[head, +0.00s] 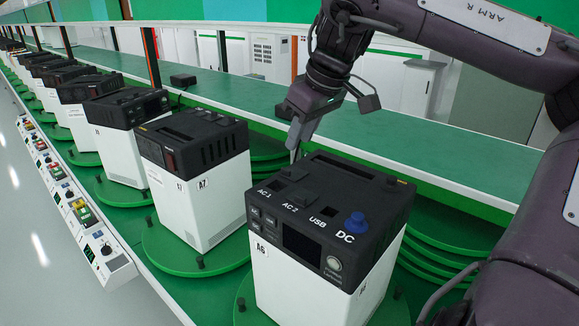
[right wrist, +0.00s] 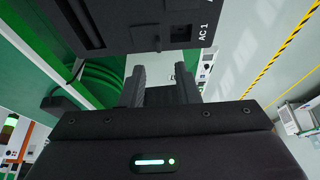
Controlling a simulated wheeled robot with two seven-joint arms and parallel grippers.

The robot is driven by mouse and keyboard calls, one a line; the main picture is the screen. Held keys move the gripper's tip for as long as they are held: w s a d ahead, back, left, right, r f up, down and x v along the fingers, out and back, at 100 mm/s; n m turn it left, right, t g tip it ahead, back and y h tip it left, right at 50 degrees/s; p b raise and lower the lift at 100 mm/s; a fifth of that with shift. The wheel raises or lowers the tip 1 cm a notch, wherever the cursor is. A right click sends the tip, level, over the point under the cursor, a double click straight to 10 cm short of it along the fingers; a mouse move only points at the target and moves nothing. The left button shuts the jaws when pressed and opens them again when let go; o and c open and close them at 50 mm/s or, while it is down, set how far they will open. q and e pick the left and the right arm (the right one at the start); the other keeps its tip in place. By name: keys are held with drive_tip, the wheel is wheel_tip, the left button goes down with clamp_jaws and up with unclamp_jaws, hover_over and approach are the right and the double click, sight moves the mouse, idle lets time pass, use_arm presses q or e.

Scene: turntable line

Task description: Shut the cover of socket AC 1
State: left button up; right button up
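The black-topped white unit labelled A6 (head: 330,225) stands nearest in the head view. Its top carries the labels AC 1, AC 2, USB and DC. The AC 1 socket (head: 277,186) is a small dark square at the top's left; its cover is too dark to make out clearly. My right gripper (head: 296,155) points down just above the back left of the top, close behind AC 1. In the right wrist view its two fingers (right wrist: 161,82) are apart with nothing between them, and the AC 1 socket area (right wrist: 181,33) lies ahead of them. My left gripper is out of view.
A long green shelf (head: 390,135) runs along the back. A control panel strip (head: 100,250) runs along the left.

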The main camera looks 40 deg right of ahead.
sight(286, 169)
drive_tip(key=p+x, duration=0.1)
drive_tip(key=x, duration=0.6)
drive_tip(key=shift+w+d+f+p, duration=0.15)
drive_tip(key=shift+w+f+p, duration=0.2)
drive_tip(key=shift+f, duration=0.3)
drive_tip(key=shift+s, duration=0.1)
drive_tip(key=shift+r, duration=0.1)
clamp_jaws()
